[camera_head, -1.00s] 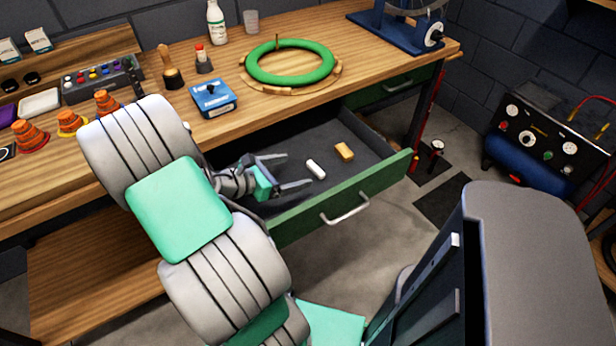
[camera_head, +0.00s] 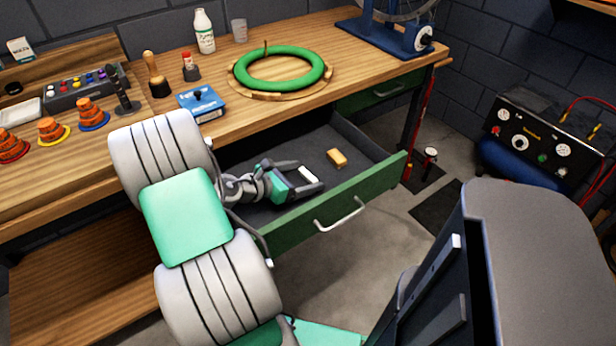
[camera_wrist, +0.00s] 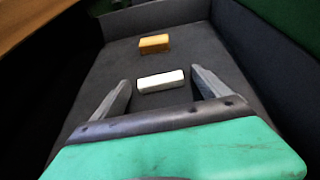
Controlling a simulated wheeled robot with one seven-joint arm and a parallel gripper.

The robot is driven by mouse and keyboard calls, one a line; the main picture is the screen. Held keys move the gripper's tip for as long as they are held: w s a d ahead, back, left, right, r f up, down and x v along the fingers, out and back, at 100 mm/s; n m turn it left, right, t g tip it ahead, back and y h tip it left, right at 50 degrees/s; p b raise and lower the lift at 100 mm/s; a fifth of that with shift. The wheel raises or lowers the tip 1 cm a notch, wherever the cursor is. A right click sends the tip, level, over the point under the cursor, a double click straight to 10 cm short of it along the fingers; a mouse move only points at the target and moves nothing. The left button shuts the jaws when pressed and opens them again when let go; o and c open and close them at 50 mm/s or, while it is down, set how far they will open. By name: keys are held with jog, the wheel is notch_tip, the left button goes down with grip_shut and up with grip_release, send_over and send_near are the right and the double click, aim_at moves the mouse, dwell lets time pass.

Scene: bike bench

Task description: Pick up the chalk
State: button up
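The chalk is a short white stick (camera_head: 308,174) lying in the open green drawer (camera_head: 375,181). In the wrist view the chalk (camera_wrist: 161,81) lies crosswise on the dark drawer floor, just beyond and between my fingertips. My gripper (camera_head: 306,176) is open, low inside the drawer, with its fingers pointing right and one on each side of the chalk. In the wrist view my gripper (camera_wrist: 160,84) shows both grey fingers spread, with a gap to each end of the chalk. I cannot tell how high the fingers are above the floor.
A yellow-orange block (camera_head: 337,157) lies in the drawer beyond the chalk, also in the wrist view (camera_wrist: 154,43). The drawer's walls and front panel surround my gripper. The wooden bench top (camera_head: 240,128) is above, with a blue box (camera_head: 201,104) and a green tyre ring (camera_head: 284,67).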

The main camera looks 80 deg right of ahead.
jog(key=c, duration=1.3)
jog(key=shift+r, duration=0.15)
